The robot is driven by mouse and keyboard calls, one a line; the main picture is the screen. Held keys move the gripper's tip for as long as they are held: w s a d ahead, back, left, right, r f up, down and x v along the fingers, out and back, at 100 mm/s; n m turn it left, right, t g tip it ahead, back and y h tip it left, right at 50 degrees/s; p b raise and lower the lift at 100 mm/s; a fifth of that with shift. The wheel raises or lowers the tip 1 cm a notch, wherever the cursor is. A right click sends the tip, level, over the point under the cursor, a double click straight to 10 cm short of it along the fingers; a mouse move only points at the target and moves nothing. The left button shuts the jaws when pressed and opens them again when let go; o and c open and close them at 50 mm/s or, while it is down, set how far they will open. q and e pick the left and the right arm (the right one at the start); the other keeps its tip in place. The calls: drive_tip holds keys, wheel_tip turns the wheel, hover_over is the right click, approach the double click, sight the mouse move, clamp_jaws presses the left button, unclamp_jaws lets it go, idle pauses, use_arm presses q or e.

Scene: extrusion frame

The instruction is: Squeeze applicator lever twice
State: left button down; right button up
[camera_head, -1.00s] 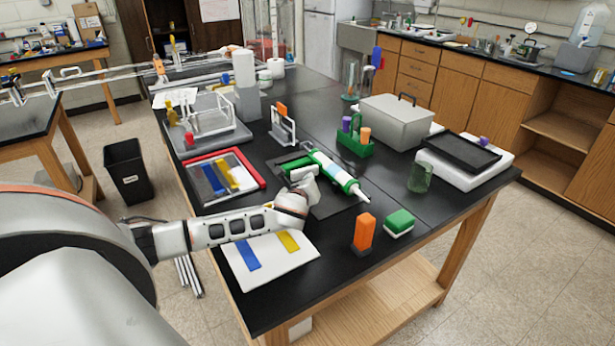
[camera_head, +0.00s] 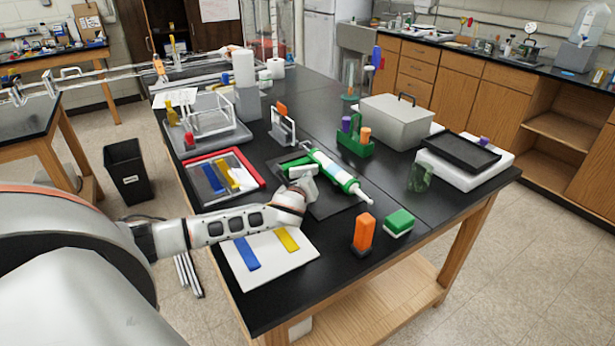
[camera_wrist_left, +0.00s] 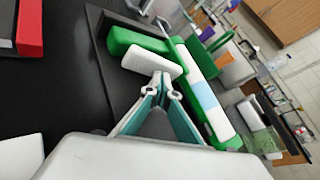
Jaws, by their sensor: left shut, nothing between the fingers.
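The applicator has a white tube with green ends (camera_head: 335,174) and lies on a dark mat on the black table. It also shows in the left wrist view (camera_wrist_left: 204,88), with its green handle (camera_wrist_left: 140,42) at the upper left. A white lever (camera_wrist_left: 150,63) sticks out beside the handle. My left gripper (camera_wrist_left: 161,82) is shut and empty, its fingertips close to the lever; I cannot tell whether they touch it. In the head view my left gripper (camera_head: 302,182) hides part of the lever and handle. My right gripper is not in view.
A white board (camera_head: 270,275) with blue and yellow strips lies below my left arm. A red-rimmed tray (camera_head: 252,168) is to the left. An orange block (camera_head: 363,234) and a green-and-white block (camera_head: 399,223) stand near the nozzle. A grey box (camera_head: 396,125) stands behind.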

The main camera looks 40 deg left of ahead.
sight(321, 197)
use_arm(q)
drive_tip(key=shift+a+r, duration=0.1)
idle(0.6)
drive_tip(key=shift+s+d, duration=0.35)
drive_tip(key=shift+d, duration=0.45)
drive_tip(key=shift+s+d, duration=0.3)
drive_tip(key=shift+d, duration=0.45)
drive_tip(key=shift+s+d, duration=0.15)
drive_tip(key=shift+d, duration=0.3)
drive_tip(key=shift+s+d, duration=0.25)
drive_tip(key=shift+d, duration=0.35)
drive_tip(key=shift+s+d, duration=0.3)
drive_tip(key=shift+d, duration=0.35)
drive_tip(key=shift+s+d, duration=0.25)
drive_tip(key=shift+d, duration=0.35)
